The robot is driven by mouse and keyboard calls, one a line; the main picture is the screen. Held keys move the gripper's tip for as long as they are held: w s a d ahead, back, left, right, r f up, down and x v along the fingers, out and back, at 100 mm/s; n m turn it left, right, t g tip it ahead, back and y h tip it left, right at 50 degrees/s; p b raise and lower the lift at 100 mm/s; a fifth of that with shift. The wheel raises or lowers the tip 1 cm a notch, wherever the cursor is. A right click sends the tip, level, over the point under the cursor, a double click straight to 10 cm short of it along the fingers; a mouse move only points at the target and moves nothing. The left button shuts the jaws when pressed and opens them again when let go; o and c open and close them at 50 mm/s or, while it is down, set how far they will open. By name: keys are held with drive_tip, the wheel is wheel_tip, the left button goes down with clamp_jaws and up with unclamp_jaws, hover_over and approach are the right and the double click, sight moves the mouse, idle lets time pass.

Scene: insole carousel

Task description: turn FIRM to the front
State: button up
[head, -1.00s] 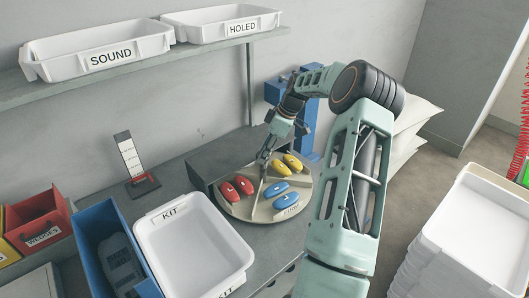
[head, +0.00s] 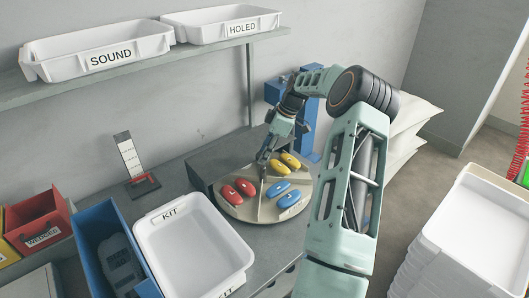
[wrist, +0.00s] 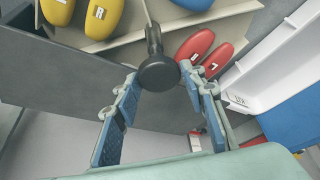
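The round carousel (head: 236,209) stands on the bench with red insoles (head: 230,194) at left, yellow insoles (head: 290,160) at back and blue insoles (head: 289,199) at right front. Raised dividers separate them. A dark knob (wrist: 158,73) tops its centre post. My gripper (head: 264,160) is over the centre, its fingertips on either side of the knob and appearing to touch it in the wrist view (wrist: 160,78). The wrist view also shows red insoles (wrist: 195,46) and yellow insoles (wrist: 98,17). No FIRM label is readable now.
A white KIT tray (head: 165,218) stands close to the carousel at left front, beside a blue bin (head: 90,222). A grey block (head: 222,160) is behind the carousel. A shelf (head: 130,75) with SOUND and HOLED trays is above.

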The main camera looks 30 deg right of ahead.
drive_tip(key=o, duration=0.3)
drive_tip(key=shift+r, duration=0.1)
drive_tip(key=v, duration=1.1)
drive_tip(key=shift+s+d+r, duration=0.15)
drive_tip(key=shift+s+r, duration=0.05)
drive_tip(key=shift+r, duration=0.15)
